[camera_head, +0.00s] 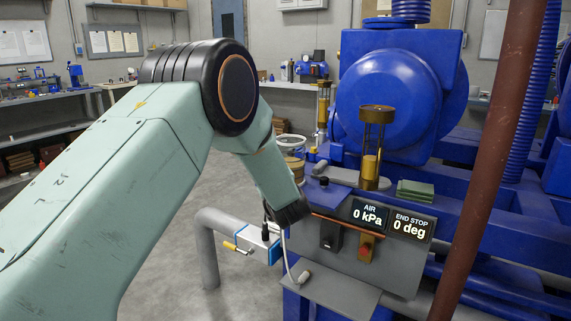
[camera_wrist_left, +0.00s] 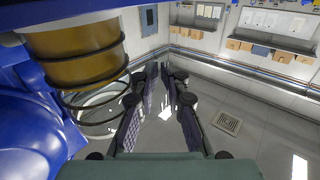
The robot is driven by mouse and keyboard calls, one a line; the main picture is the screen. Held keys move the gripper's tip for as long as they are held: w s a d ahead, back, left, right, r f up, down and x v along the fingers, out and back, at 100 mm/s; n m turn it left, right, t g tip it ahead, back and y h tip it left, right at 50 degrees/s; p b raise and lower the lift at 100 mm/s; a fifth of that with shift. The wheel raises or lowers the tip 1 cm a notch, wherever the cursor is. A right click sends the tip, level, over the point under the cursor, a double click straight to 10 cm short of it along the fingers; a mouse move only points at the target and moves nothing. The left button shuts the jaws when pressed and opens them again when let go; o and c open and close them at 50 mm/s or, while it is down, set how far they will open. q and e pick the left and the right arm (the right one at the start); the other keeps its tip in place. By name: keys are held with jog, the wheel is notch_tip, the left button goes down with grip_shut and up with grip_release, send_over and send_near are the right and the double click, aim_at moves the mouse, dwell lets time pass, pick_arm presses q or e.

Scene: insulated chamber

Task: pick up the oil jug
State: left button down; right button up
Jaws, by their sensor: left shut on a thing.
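The oil jug (camera_head: 293,167), a clear round vessel with a pale rim and amber oil, shows just right of my left forearm in the head view, partly covered by it. In the left wrist view the jug (camera_wrist_left: 85,62) is large at the upper left, its amber part above and its dark rings beside the left finger. In the head view this gripper is hidden behind my arm. My right gripper is in neither view.
The blue machine (camera_head: 395,100) stands close on the right. A brass-capped sight glass (camera_head: 372,140) and green pads (camera_head: 415,190) are on its ledge. A brown pipe (camera_head: 490,160) crosses the front. A grey pipe with a yellow-levered valve (camera_head: 245,243) lies below. Open floor is at left.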

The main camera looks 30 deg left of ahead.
pick_arm(q)
jog(key=shift+r, duration=0.1)
dwell(0.5)
jog(key=shift+r+p, duration=1.25)
jog(key=shift+r, duration=3.6)
jog(key=shift+r, duration=0.1)
